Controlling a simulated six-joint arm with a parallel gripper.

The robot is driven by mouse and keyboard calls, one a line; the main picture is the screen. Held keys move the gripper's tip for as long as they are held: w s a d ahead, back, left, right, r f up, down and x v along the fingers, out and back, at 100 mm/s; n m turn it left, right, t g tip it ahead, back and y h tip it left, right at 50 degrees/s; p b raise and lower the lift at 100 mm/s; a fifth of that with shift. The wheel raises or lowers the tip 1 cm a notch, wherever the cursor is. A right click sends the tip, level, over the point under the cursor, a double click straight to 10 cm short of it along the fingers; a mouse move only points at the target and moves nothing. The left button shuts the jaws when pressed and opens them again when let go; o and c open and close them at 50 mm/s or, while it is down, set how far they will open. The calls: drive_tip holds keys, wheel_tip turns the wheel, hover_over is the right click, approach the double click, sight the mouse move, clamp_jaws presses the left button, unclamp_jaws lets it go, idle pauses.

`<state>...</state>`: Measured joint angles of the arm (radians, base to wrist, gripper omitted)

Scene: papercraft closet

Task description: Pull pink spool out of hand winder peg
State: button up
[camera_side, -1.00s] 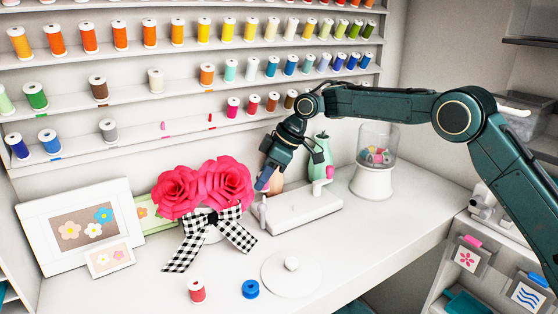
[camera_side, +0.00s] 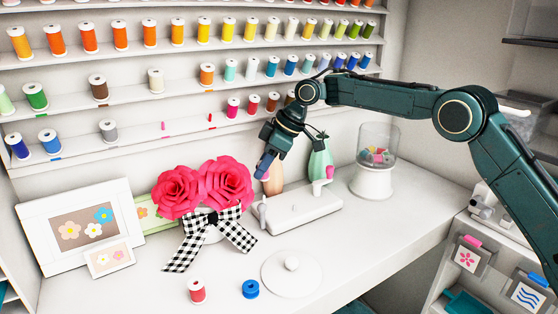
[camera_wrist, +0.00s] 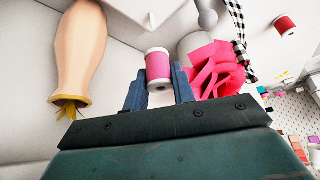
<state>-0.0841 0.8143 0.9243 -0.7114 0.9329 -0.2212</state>
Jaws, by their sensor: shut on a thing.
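My gripper (camera_side: 264,172) is shut on the pink spool (camera_wrist: 158,69). In the wrist view the spool, pink with white ends, sits between the two blue fingers (camera_wrist: 159,88). In the side view only a small pink part of it (camera_side: 263,177) shows at the fingertips. The white hand winder (camera_side: 302,211) stands on the desk below, with a short peg (camera_side: 262,212) at its left end and a pink-tipped crank (camera_side: 322,184) at its right. The spool is above the peg and apart from it.
Pink paper roses (camera_side: 205,188) with a checked bow stand left of the winder. Tall vases, one peach (camera_wrist: 80,45) and one green (camera_side: 320,160), stand behind it. A red spool (camera_side: 196,291), a blue spool (camera_side: 250,289) and a white disc (camera_side: 291,275) lie in front.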

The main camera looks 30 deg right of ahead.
drive_tip(key=shift+r, duration=0.1)
drive_tip(key=shift+r, duration=1.4)
